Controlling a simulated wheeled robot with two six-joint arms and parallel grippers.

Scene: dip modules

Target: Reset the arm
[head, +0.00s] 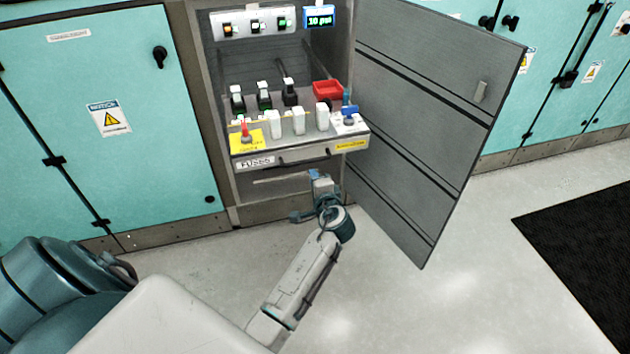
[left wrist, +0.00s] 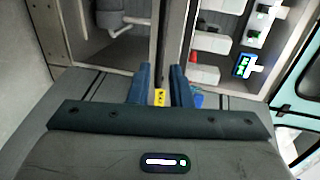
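My left gripper (head: 308,195) is in front of the open cabinet, low down, just below the pulled-out drawer (head: 300,152) marked FUSES. In the left wrist view its two blue fingers (left wrist: 162,85) stand apart with nothing held between them. A yellow patch shows in the gap. Several white modules (head: 298,121) stand in a row on the drawer, between a red switch (head: 246,131) on a yellow plate and a blue-topped part (head: 349,112). My right gripper is not in view.
The grey cabinet door (head: 425,120) stands wide open on the right. A red bin (head: 327,90) and several black modules (head: 290,92) sit farther inside, below a lit display (head: 319,16). Teal cabinets (head: 100,130) flank it. The pale floor (head: 440,300) in front is clear, with a black mat (head: 590,240) at right.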

